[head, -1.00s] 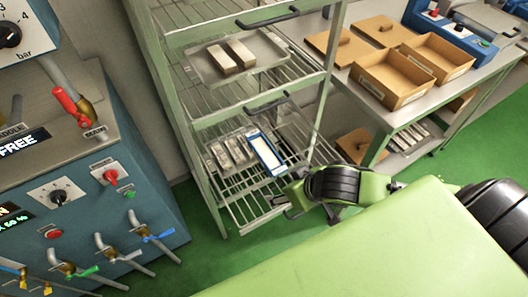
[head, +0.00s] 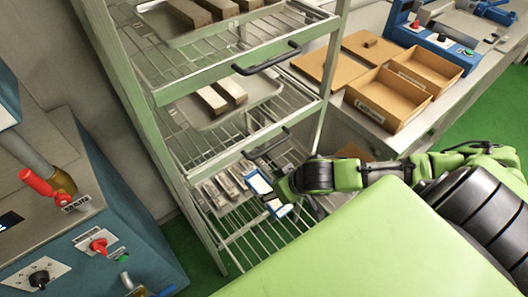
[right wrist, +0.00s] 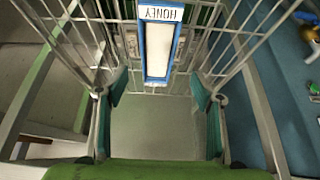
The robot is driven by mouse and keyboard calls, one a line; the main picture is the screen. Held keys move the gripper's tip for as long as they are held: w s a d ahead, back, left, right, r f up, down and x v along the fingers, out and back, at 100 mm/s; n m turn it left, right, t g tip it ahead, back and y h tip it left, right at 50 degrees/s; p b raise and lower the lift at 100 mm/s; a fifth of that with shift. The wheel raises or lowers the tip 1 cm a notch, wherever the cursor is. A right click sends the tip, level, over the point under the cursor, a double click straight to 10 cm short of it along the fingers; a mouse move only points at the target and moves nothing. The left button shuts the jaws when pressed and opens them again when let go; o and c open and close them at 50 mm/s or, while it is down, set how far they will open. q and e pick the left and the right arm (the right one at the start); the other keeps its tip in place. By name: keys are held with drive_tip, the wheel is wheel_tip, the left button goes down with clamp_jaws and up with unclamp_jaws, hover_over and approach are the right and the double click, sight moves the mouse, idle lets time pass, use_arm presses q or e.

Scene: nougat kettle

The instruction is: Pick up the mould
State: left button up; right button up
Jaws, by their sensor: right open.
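A pale, blue-rimmed mould (head: 256,182) with a white inside lies on the lower wire shelf of the rack. In the right wrist view the mould (right wrist: 160,47) lies lengthwise ahead, its label reading HONEY upside down. My right gripper (head: 284,192) overlaps part of it in the head view. In the right wrist view the right gripper (right wrist: 160,88) is open, its green-padded fingers apart on either side of the mould's near end, with nothing held. I cannot tell whether they touch it. My left gripper is out of view.
Several grey metal moulds (head: 220,188) lie left of the blue-rimmed one. Shelves above hold trays with bars (head: 214,99), and a rack handle (head: 266,146) is just above my gripper. A blue machine (head: 90,215) stands left; cardboard boxes (head: 388,98) are on a table right.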

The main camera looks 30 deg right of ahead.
sight(266, 191)
drive_tip(key=x, duration=0.4)
drive_tip(key=shift+w+f, duration=0.15)
drive_tip(key=shift+f, duration=0.1)
drive_tip(key=shift+w+f, duration=0.1)
drive_tip(key=x, duration=0.3)
drive_tip(key=shift+w+d+f+p, duration=0.2)
drive_tip(key=shift+w+f+p, duration=0.05)
drive_tip(key=shift+p, duration=0.1)
drive_tip(key=shift+w+f, duration=0.25)
drive_tip(key=shift+f, duration=0.3)
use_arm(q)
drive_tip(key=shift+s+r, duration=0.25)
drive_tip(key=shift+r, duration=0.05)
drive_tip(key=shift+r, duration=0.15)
use_arm(e)
drive_tip(key=shift+f, duration=0.25)
drive_tip(key=c, duration=1.4)
